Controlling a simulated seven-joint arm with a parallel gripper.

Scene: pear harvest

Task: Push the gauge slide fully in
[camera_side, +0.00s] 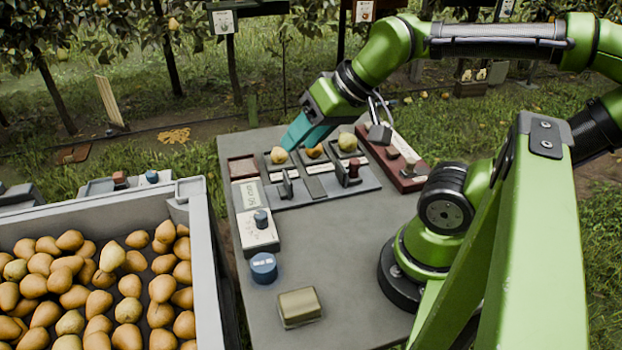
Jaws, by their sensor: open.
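A dark gauge board (330,192) lies on the grey table, with several pears in a row along its far side. A slide with an upright grey tab (287,184) sits at its left, and one with a dark red knob (354,169) at its right. I cannot tell which is the gauge slide, or how far in either one is. My gripper (297,147), with teal fingers, is open above the far edge of the board, close to the left pear (279,155) and apart from both handles. The gap between the fingers is hard to make out.
A grey crate of pears (205,250) stands at left. On the table (345,250) are a white box with a blue knob (258,232), a blue cylinder (263,268), a tan block (299,307) and a red-brown rack (410,182). The table's front middle is clear.

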